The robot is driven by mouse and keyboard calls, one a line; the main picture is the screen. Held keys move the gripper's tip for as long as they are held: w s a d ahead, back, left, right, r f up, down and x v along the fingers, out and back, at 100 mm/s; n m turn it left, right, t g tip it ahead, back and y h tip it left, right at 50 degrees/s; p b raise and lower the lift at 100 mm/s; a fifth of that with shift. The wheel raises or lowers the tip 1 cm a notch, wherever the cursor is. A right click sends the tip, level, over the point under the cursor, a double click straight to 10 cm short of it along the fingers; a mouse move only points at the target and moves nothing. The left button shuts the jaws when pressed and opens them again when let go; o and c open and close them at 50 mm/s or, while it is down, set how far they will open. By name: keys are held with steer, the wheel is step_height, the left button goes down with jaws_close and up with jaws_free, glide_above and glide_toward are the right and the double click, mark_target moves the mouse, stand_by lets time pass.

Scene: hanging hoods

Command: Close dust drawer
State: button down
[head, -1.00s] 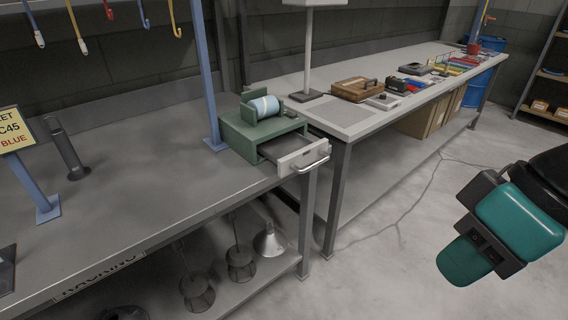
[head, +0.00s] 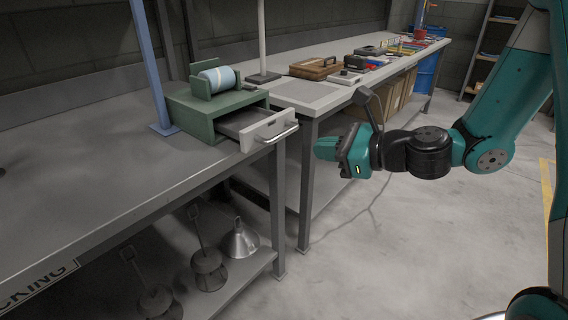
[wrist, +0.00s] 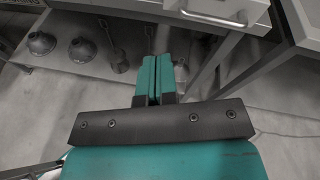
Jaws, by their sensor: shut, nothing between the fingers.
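The dust drawer (head: 268,131) has a pale front with a metal bar handle (head: 279,134) and stands pulled out of a green box (head: 205,110) at the end of the grey workbench. In the wrist view the drawer front (wrist: 225,10) shows at the top, right of centre. My gripper (head: 322,148) is to the right of the drawer and slightly lower, apart from it, pointing left toward the bench. In the wrist view its two teal fingers (wrist: 154,80) are together and hold nothing.
A blue-white roll (head: 217,79) sits on the green box. A second bench (head: 305,95) behind bears a brown case (head: 315,68) and several tools. Lamp hoods (head: 241,241) stand on the lower shelf. The floor right of the benches is clear.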

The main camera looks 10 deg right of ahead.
steer(key=w+d+f+m+t+h, duration=0.1)
steer(key=w+d+f+m+t, duration=0.1)
steer(key=d+m, duration=0.15)
steer(key=p, duration=0.1)
glide_toward(277, 140)
steer(key=shift+m, duration=0.45)
steer(key=x, duration=0.7)
steer(key=shift+w+a, duration=0.2)
